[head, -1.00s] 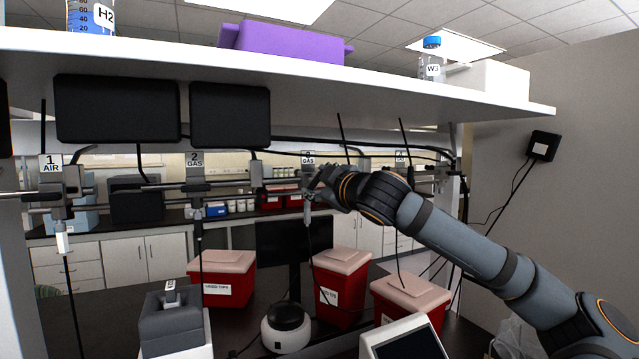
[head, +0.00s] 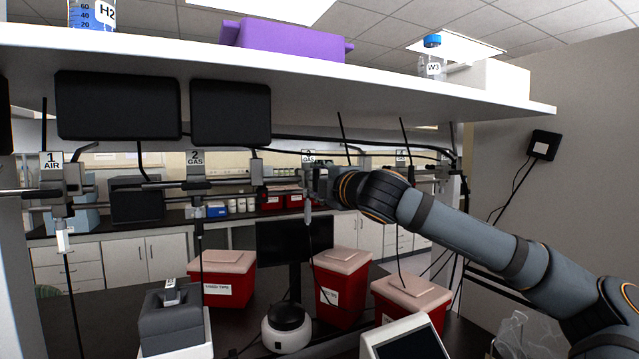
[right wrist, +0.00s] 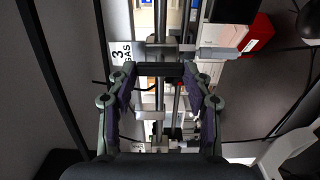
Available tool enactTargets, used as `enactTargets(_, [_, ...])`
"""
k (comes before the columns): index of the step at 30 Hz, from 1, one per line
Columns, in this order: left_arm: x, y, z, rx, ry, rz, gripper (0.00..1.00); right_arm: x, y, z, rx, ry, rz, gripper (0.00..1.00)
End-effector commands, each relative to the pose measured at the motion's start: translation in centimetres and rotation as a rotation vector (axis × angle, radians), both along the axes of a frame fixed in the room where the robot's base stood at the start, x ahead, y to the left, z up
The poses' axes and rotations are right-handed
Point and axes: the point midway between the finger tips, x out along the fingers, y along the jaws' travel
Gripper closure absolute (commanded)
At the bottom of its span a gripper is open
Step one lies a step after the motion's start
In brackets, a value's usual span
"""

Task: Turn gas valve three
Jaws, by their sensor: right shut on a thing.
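The label (right wrist: 122,55) also shows in the right wrist view, turned sideways. My right gripper (head: 318,184) reaches in from the right and is at this valve, just below the label. In the right wrist view my right gripper (right wrist: 166,82) has its fingers on both sides of the valve and is shut on its handle. My left gripper is out of view.
Valves labelled "1 AIR" (head: 52,165) and "2 GAS" (head: 195,165) sit on the same rail to the left. The white shelf (head: 290,80) hangs above. Red bins (head: 340,295), a grey block (head: 172,318) and a small round device (head: 286,328) stand on the bench below.

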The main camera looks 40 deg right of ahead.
Motion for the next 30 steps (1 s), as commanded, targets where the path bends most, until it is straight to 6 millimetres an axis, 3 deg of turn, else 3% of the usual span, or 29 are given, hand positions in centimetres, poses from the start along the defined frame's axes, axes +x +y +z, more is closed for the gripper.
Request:
enactTargets(17, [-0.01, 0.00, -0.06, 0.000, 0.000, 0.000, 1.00, 0.04, 0.08, -0.20, -0.025, 0.012, 0.001, 0.81])
enactTargets(18, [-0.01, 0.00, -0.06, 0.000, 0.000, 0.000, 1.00, 0.04, 0.08, -0.20, -0.025, 0.012, 0.001, 0.44])
enactTargets(21, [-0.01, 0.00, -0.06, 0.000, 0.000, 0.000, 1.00, 0.03, 0.07, -0.17, -0.025, 0.011, 0.001, 0.30])
enactTargets(22, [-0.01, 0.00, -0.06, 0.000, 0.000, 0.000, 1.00, 0.03, 0.07, -0.16, -0.025, 0.011, 0.001, 0.26])
enactTargets(30, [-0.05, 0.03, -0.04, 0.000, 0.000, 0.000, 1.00, 0.02, 0.03, -0.09, -0.024, 0.010, 0.000, 0.26])
